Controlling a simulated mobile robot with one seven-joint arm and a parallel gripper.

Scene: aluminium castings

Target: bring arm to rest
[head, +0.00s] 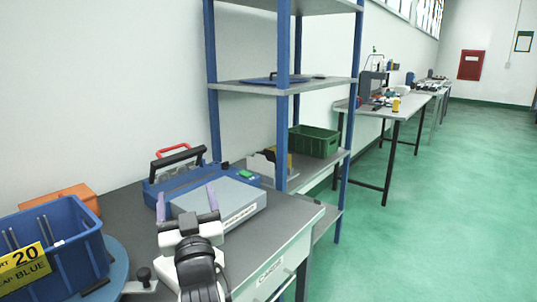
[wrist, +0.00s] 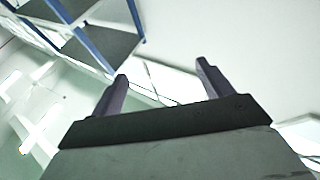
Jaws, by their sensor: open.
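My gripper (head: 186,198) is over the grey workbench (head: 275,222), in front of a grey boxy device (head: 235,203) with a small green patch on top. Its two purple fingers stand wide apart with nothing seen between them. In the wrist view my gripper (wrist: 162,72) is also open and empty. The fingers there point toward a pale wall, with the blue-posted shelf tilted at upper left. My white and black arm rises from the bottom of the head view and hides part of the bench.
A blue bin (head: 60,240) with a yellow label stands at left on a round blue plate, an orange box (head: 75,196) behind it. A blue case (head: 165,178) lies behind my gripper. The shelf rack (head: 283,100) holds a green crate (head: 314,141). Green floor at right is clear.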

